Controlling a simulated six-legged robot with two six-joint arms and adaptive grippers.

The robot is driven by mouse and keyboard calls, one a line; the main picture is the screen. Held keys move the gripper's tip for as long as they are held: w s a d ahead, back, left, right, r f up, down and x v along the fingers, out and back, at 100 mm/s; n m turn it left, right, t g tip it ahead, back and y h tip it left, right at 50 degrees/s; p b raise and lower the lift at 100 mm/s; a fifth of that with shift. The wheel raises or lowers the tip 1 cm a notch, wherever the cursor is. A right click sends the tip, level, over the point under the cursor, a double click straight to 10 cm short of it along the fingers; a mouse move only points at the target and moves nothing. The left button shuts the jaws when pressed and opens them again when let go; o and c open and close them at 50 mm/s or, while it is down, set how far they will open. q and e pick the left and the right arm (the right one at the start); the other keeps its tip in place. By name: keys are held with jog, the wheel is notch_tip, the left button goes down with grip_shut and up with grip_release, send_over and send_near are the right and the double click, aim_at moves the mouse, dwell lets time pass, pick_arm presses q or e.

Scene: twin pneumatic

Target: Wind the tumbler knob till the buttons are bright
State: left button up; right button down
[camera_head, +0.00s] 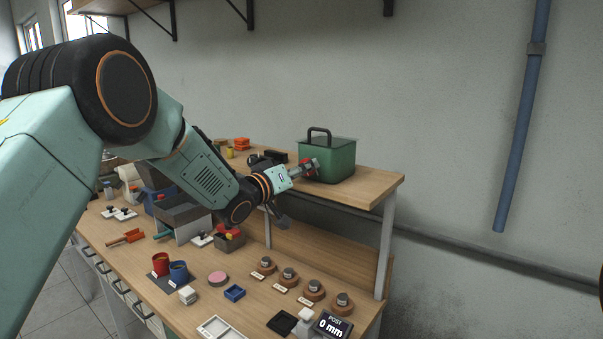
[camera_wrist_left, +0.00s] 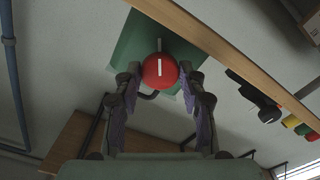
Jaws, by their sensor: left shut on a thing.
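The green box (camera_head: 328,160) with a dark top handle stands on the raised shelf. A red round knob (camera_wrist_left: 160,72) is on its front, with a white pointer line. No lit buttons can be made out; the fingers partly hide the box front. My right gripper is not in view.
The wooden shelf (camera_head: 375,184) stands above the bench (camera_head: 205,309). Wall space right of the box is clear.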

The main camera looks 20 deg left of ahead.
pick_arm(q)
jog(key=shift+f+m+b, duration=0.1)
jog(key=shift+m+b, duration=9.05)
jog(key=shift+m, duration=3.45)
jog(key=o, duration=1.2)
jog(key=shift+c, duration=0.2)
jog(key=shift+s+a, duration=0.1)
jog(key=shift+s, duration=0.05)
jog(key=v, duration=0.7)
jog(key=shift+s, duration=0.35)
